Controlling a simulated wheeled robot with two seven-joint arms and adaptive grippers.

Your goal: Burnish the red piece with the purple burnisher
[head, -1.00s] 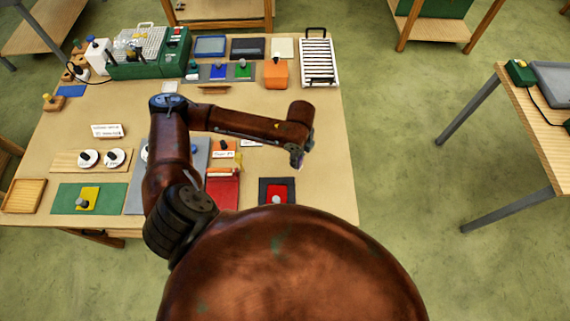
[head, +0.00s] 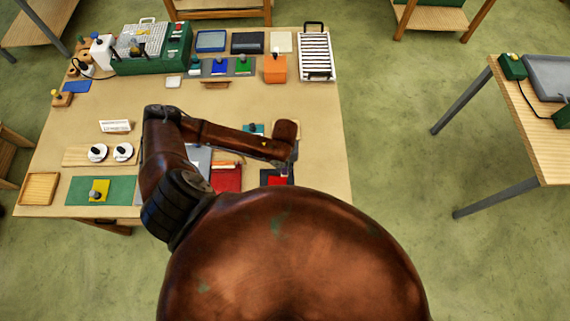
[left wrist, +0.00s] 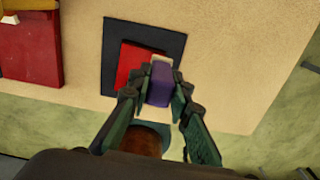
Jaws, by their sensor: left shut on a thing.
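The red piece (left wrist: 135,62) lies on a dark square mat (left wrist: 117,35) near the table's front edge. In the head view the red piece (head: 277,181) shows only partly, above my body. My left gripper (left wrist: 159,95) is shut on the purple burnisher (left wrist: 160,84), which has a pale part at its far end. The burnisher overlaps the right part of the red piece in the left wrist view. I cannot tell whether they touch. In the head view the left gripper (head: 289,168) is small and partly hidden. My right gripper is out of view.
A larger red block (left wrist: 32,50) lies left of the mat; it also shows in the head view (head: 227,179). A green mat with a yellow piece (head: 98,185) is at the front left. An orange block (head: 275,69) and white rack (head: 316,55) stand farther back. The right table edge is close.

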